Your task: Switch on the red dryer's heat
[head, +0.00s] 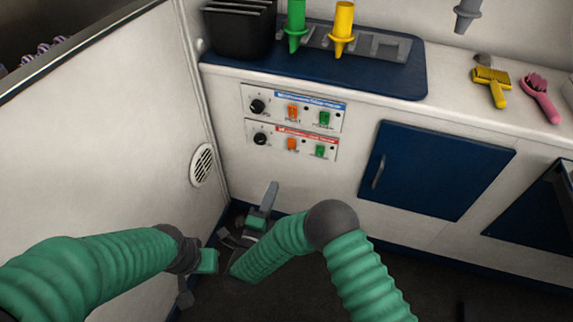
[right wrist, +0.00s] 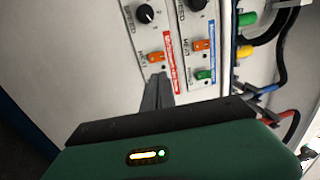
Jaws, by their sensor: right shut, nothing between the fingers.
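The red-labelled dryer panel (head: 292,141) is the lower of two on the cabinet front. It has a black speed knob (head: 260,139), an orange heat switch (head: 292,144) and a green switch (head: 320,151). My right gripper (head: 269,190) is shut and empty, below this panel. In the right wrist view its fingers (right wrist: 158,86) point at the panel, with their tips just below the orange heat switch (right wrist: 156,57). They appear to hide the red panel's green switch there. Whether they touch anything is unclear.
A similar blue-labelled panel (head: 300,98) sits directly above. A blue cabinet door (head: 430,170) is to the right. The counter (head: 455,115) holds a black bin (head: 238,30), a yellow brush (head: 493,84) and a pink brush (head: 540,95). A round vent (head: 202,165) is on the left wall.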

